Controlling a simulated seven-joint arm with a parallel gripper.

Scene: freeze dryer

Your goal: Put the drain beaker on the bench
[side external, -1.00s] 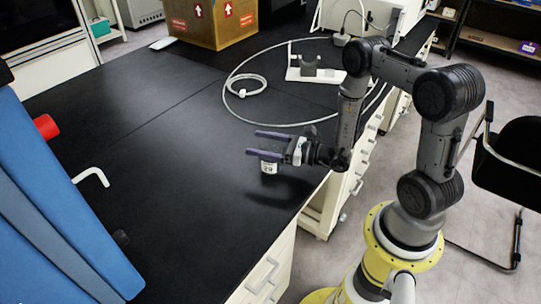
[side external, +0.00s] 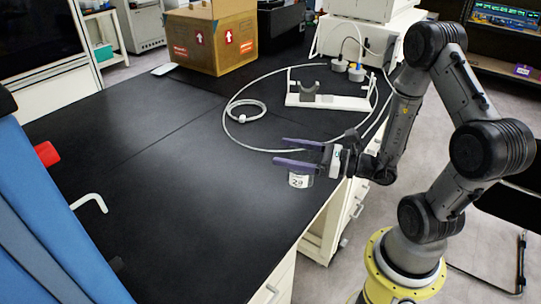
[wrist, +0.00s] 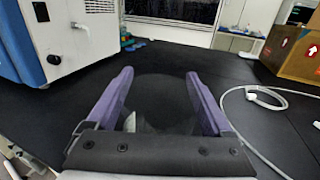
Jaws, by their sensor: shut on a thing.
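The drain beaker (side external: 300,181) is a small clear vessel with a white label reading what looks like 29. In the side external view it hangs below my gripper's fingers, near the bench's right edge. My gripper (side external: 281,152) has two long purple fingers, level and pointing left, shut on the beaker. In the wrist view my gripper (wrist: 158,78) spans the see-through beaker (wrist: 160,95), whose outline is faint against the dark bench. The black bench (side external: 190,200) lies below. I cannot tell whether the beaker's base touches it.
A coiled hose (side external: 245,111), a white stand (side external: 330,102) and a cardboard box (side external: 210,40) are farther back. The middle of the bench is clear.

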